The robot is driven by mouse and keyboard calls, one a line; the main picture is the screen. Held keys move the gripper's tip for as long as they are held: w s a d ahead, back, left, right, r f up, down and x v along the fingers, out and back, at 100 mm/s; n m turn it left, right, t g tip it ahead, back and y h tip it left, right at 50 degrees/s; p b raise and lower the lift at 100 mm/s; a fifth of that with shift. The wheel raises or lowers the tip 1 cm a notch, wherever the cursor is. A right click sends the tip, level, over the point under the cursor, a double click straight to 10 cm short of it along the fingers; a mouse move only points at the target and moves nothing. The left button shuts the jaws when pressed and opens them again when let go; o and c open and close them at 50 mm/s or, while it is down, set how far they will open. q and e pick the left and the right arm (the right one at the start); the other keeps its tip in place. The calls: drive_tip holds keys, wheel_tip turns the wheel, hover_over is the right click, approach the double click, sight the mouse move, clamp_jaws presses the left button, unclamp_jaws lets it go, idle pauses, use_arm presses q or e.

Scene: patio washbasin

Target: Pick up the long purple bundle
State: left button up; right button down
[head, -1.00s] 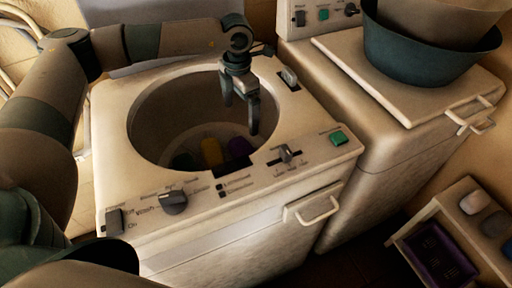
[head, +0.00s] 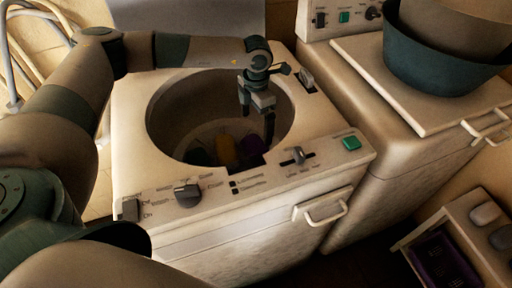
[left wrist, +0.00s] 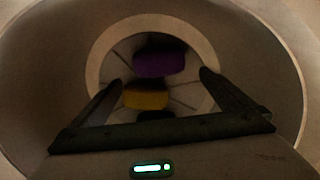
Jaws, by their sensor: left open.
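The purple bundle (head: 250,147) lies at the bottom of the round tub of the washing machine (head: 158,125), partly hidden behind the front rim. In the left wrist view the purple bundle (left wrist: 160,63) looks like a wide, rounded roll beyond my fingertips. A yellow bundle (head: 227,151) lies beside it, with a dark bundle (head: 198,155) further left. My left gripper (head: 257,122) points down into the tub, above and apart from the purple bundle. Its fingers (left wrist: 162,78) are open and empty. My right gripper is not in view.
The tub's rim and deep wall surround my left gripper. The control panel with knobs (head: 187,195) runs along the front. A second machine (head: 400,95) at right carries a teal basin (head: 440,72). A low shelf (head: 480,240) with a purple-lined compartment stands at lower right.

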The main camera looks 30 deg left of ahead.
sight(256, 144)
use_arm(q)
wheel_tip(256, 144, down, 2)
drive_tip(key=shift+f+p, duration=0.2)
drive_tip(key=shift+p, duration=0.2)
wheel_tip(256, 144, down, 4)
drive_tip(key=shift+r+p, duration=0.15)
drive_tip(key=shift+p, duration=0.4)
drive_tip(key=shift+f, duration=0.45)
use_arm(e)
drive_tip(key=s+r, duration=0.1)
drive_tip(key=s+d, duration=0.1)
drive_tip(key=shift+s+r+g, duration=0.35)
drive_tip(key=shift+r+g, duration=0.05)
use_arm(q)
drive_tip(key=shift+f+p, duration=0.5)
drive_tip(key=shift+p, duration=0.05)
wheel_tip(256, 144, down, 3)
drive_tip(key=shift+w+f+p, duration=0.1)
drive_tip(key=shift+p, duration=0.6)
drive_tip(key=shift+a+f, duration=0.1)
drive_tip(key=shift+f, duration=0.45)
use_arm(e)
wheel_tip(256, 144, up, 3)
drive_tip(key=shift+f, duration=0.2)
